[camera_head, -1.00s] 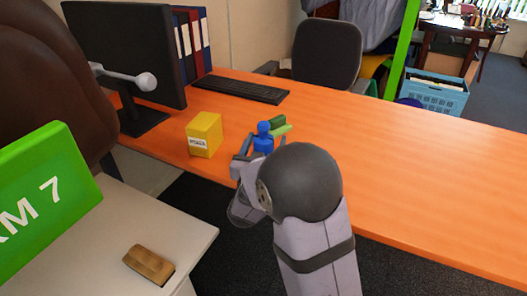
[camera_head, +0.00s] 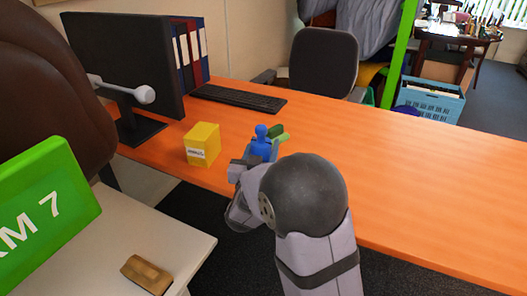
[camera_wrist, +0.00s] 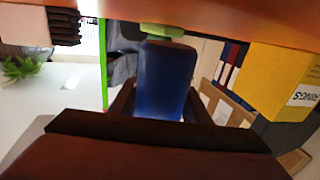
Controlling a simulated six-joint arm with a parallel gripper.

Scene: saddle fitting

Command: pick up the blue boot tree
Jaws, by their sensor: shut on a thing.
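The blue boot tree (camera_head: 261,144) stands on the orange desk in the head view, its rounded knob upright. My gripper (camera_head: 256,160) is at it, with my arm reaching in from the front and hiding its lower part. In the wrist view the blue boot tree (camera_wrist: 165,80) fills the space between the dark fingers of my gripper (camera_wrist: 160,108). The fingers are shut on it. Whether its base touches the desk is hidden.
A yellow box (camera_head: 202,145) stands left of the boot tree. A green object (camera_head: 278,135) lies close behind it. A keyboard (camera_head: 240,97), monitor (camera_head: 122,65) and binders (camera_head: 190,52) are farther back. The desk's right side (camera_head: 420,185) is clear.

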